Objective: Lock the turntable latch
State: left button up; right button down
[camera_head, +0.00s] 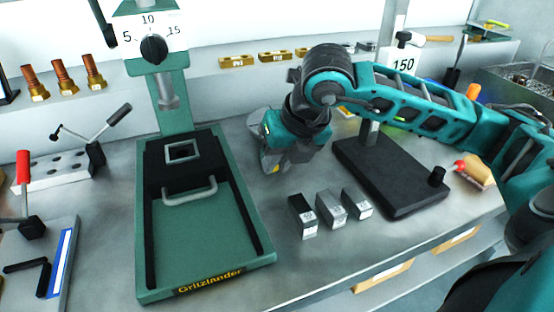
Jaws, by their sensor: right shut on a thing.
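My right gripper (275,160) is low over the bench, between the green press and the black-based stand. Its arm comes in from the right and bends down at the elbow. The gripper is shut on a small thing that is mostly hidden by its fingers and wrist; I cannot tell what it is. A yellow and grey patch shows at the fingertips. I cannot make out a turntable or its latch for certain; they may be behind my right arm. My left gripper is not in view.
A green press (205,268) with a dial (153,47) and a silver handle (188,192) stands left of centre. Small grey blocks (330,206) lie in front of the black stand base (390,170). Toggle clamps (95,150) stand at left. A brush (477,172) lies at right.

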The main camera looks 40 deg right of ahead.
jog(key=shift+d+f+n+b, duration=0.25)
jog(key=shift+n+b, duration=0.05)
jog(key=shift+b, duration=0.15)
jog(key=shift+d+n+y+b, duration=0.2)
jog(key=shift+n+y+b, duration=0.1)
jog(key=shift+n, duration=0.1)
jog(key=shift+s+d+r+n+b, duration=0.1)
jog(key=shift+d+r+n+b, duration=0.1)
jog(key=shift+n+b, duration=0.15)
jog(key=c, duration=1.2)
grip_release()
jog(key=shift+o, duration=0.9)
jog(key=shift+r, duration=0.1)
jog(key=shift+s+r, duration=0.1)
jog(key=shift+r, duration=0.1)
pick_arm(q)
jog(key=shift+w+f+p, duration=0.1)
jog(key=shift+p, duration=1)
pick_arm(e)
jog(key=v, duration=1.2)
jog(key=shift+d+r, duration=0.25)
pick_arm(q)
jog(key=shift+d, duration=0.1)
